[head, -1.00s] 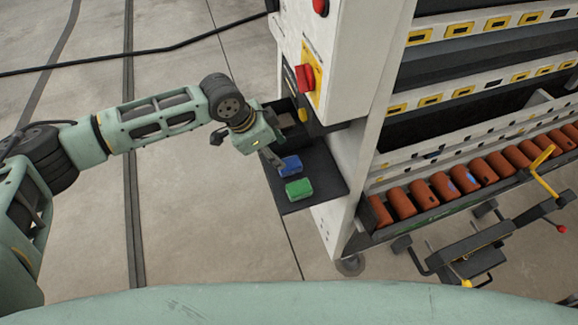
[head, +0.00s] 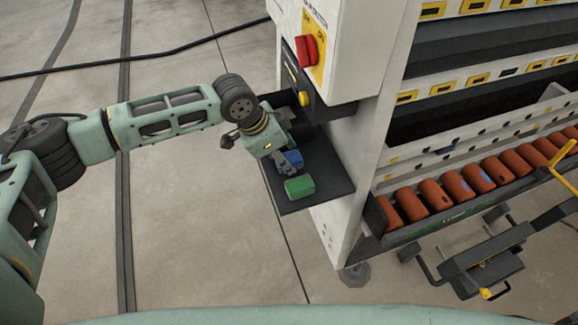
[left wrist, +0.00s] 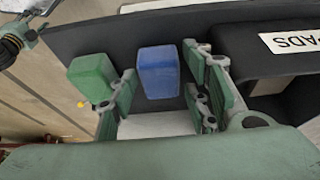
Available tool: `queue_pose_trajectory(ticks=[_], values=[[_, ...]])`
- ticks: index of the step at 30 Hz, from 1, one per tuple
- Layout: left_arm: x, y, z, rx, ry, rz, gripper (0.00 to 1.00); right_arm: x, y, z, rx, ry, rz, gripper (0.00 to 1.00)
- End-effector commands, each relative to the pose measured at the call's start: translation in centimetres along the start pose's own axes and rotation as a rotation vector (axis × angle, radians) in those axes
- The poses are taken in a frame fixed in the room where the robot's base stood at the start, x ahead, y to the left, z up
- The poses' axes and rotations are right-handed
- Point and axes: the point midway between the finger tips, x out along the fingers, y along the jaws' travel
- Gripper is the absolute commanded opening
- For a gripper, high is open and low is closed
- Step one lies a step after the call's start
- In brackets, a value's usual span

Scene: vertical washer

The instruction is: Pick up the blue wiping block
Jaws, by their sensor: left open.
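The blue wiping block (head: 293,158) sits on a dark shelf (head: 318,187) on the side of the machine, partly hidden by my gripper in the head view. In the left wrist view the blue block (left wrist: 158,72) shows between my finger pads. A green block (head: 299,187) lies beside it, nearer the front edge of the shelf; it also shows in the left wrist view (left wrist: 92,78). My left gripper (head: 288,162) is open over the blue block, with one finger (left wrist: 122,95) between the two blocks. I cannot tell whether the fingers touch the blue block.
A dark bin marked "PADS" (left wrist: 290,42) stands beside the blue block. The machine's white panel with a red switch (head: 307,49) rises behind the shelf. A rack of orange cylinders (head: 458,187) is to the right. Open floor lies left of the shelf.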

Motion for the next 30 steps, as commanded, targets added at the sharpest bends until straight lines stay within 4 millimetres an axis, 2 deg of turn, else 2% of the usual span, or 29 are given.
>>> queue_pose_trajectory(ticks=[6,19,26,30], values=[[-0.1,0.0,-0.1,0.000,0.000,0.000,0.43,-0.1,0.0,0.0,0.000,0.000,0.000,0.40],[-0.1,0.0,0.0,0.000,0.000,0.000,0.07,-0.1,0.0,0.0,-0.001,0.000,0.000,0.40],[-0.6,0.0,-0.2,0.000,0.001,0.000,0.06,-0.1,0.0,0.0,-0.001,0.000,0.000,0.40],[-2.6,-0.1,-1.1,0.002,0.003,-0.002,0.06,-0.1,-0.1,0.0,-0.001,0.000,-0.001,0.40]])
